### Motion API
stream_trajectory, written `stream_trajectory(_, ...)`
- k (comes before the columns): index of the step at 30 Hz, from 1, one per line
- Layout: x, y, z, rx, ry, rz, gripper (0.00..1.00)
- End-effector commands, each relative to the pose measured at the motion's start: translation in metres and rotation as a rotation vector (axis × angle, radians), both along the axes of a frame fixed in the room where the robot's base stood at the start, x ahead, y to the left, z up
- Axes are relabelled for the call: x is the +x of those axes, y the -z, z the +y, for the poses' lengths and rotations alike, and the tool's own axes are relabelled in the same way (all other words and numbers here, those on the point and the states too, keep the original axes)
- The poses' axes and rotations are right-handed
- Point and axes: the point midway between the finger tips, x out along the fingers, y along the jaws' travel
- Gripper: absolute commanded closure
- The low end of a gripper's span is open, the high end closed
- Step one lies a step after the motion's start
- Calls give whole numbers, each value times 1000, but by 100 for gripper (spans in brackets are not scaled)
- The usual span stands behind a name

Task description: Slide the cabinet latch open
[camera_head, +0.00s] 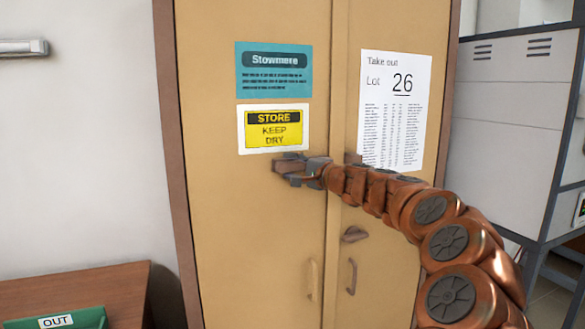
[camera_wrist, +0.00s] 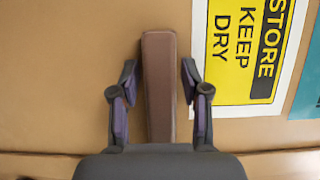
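The tan two-door cabinet (camera_head: 212,200) stands ahead with both doors shut. A brown latch bar (camera_wrist: 159,90) lies on its left door below the yellow sign, seen end-on to the gripper in the wrist view. In the head view my gripper largely hides this bar. My gripper (camera_head: 284,172) is at the left door, just left of the door seam. In the wrist view its two fingers (camera_wrist: 159,76) straddle the bar, one on each side, with a narrow gap on each side. A small brown piece (camera_head: 352,158) shows on the right door at the same height.
A turning knob (camera_head: 354,234) and two pull handles (camera_head: 351,276) sit lower on the doors. A brown table (camera_head: 110,290) with a green tray (camera_head: 85,318) is at lower left. A grey furnace unit (camera_head: 510,130) stands at right.

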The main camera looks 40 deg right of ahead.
Motion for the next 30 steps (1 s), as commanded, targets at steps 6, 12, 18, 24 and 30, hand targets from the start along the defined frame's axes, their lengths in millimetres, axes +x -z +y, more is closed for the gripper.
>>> stream_trajectory(6, -1, 0, -1, 0, 2, 0, 46)
stream_trajectory(12, -4, -1, -2, 0, 3, -1, 46)
stream_trajectory(18, -26, -1, -6, -1, 5, -2, 46)
stream_trajectory(24, -65, -2, -10, -1, 2, -3, 46)
stream_trajectory(30, -97, -1, -16, 0, 4, -2, 46)
